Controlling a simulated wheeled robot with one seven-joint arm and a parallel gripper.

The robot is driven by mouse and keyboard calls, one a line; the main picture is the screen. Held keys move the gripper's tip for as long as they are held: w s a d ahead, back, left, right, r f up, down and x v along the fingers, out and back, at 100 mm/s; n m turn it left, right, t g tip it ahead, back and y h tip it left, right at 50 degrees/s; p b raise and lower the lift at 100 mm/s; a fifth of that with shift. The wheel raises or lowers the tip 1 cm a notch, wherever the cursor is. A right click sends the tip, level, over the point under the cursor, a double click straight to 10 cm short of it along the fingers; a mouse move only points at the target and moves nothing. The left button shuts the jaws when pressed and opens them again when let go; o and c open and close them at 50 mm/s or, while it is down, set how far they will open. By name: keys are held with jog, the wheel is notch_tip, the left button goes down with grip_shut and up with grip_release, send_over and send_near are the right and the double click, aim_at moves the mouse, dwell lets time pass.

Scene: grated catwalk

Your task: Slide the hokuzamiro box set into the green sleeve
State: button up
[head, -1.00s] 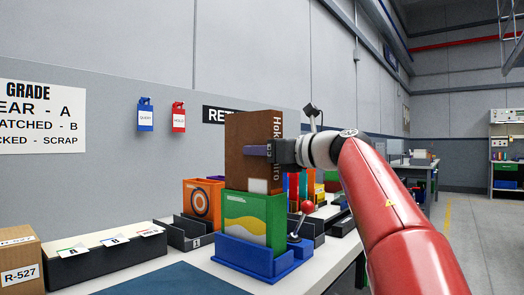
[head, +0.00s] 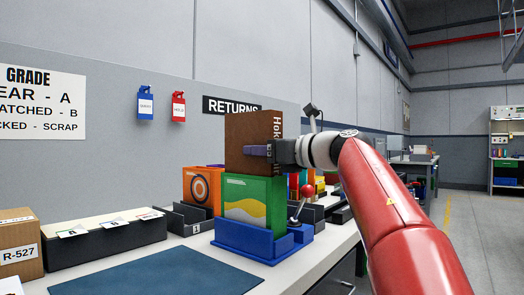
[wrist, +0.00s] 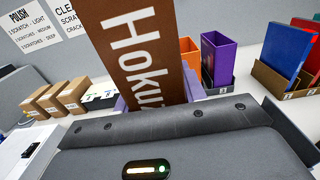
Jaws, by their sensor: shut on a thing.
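The hokuzamiro box set (head: 245,131) is a brown upright box with white lettering on its spine. My gripper (head: 257,150) is shut on its upper part, with purple fingers on either side. The green sleeve (head: 246,192), with a yellow and white wave, stands upright in a blue holder (head: 243,236). The lower end of the box set is hidden behind the sleeve's top edge and appears to be inside its mouth. In the wrist view the box set (wrist: 140,45) fills the space between the fingers; the sleeve's mouth is hidden there.
An orange sleeve (head: 199,187) stands just left behind the green one. A lever with a red knob (head: 307,190) stands right of the holder. A black card tray (head: 105,240) and carton (head: 20,245) are at left. A blue mat (head: 160,274) lies bare in front.

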aim_at(262, 134)
jog(key=shift+f+b, duration=1.85)
jog(key=shift+f, duration=0.35)
jog(key=o, duration=1.7)
jog(key=shift+r, duration=0.1)
notch_tip(262, 134, up, 8)
jog(key=p, duration=0.8)
